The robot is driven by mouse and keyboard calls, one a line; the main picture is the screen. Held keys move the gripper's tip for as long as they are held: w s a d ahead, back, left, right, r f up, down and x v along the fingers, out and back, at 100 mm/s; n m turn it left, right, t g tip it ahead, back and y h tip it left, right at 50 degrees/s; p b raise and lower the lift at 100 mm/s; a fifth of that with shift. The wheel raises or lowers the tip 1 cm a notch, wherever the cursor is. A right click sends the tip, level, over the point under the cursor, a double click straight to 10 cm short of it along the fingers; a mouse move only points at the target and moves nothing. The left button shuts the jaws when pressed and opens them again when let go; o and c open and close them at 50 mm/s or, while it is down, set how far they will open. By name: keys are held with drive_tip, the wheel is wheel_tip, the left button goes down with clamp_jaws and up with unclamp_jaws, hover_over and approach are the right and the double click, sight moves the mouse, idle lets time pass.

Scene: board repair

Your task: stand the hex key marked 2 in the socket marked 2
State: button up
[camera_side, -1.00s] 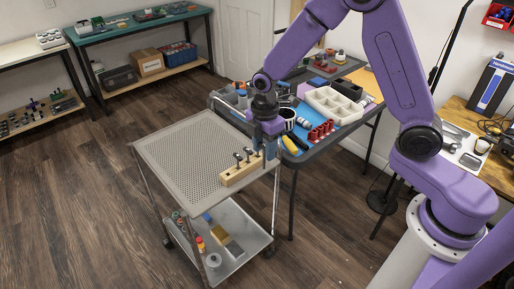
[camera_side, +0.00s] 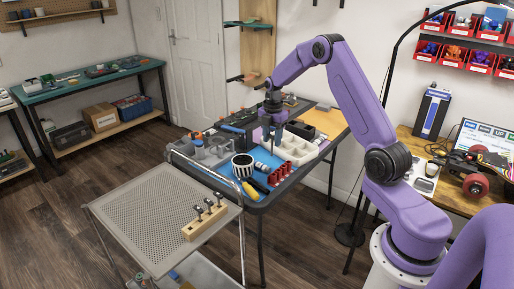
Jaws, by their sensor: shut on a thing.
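My gripper (camera_side: 273,140) is over the work table, above the area between the white compartment tray and the red holders. It is shut on a slim upright piece, apparently a hex key, mostly hidden by the fingers; its mark cannot be read. Several red cylindrical holders (camera_side: 274,176), which may be the sockets, stand on the blue mat; their marks are too small to read. The held piece looks apart from them. A wooden block (camera_side: 206,224) on the perforated cart holds three upright keys with dark tops (camera_side: 208,203).
The white compartment tray (camera_side: 298,147) stands right of my gripper. A black-and-white striped cup (camera_side: 242,167) and a yellow-handled tool (camera_side: 257,187) lie left of the red holders. Grey bins (camera_side: 212,151) stand at the table's left. The cart top (camera_side: 150,215) is largely clear.

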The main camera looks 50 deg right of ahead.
wheel_tip(320, 180, down, 8)
drive_tip(key=d, duration=0.1)
drive_tip(key=shift+d+f, duration=0.15)
idle(0.8)
drive_tip(key=shift+s+f, duration=0.1)
drive_tip(key=shift+f, duration=1.95)
idle(2.1)
drive_tip(key=o, duration=1.3)
drive_tip(key=shift+r, duration=3.5)
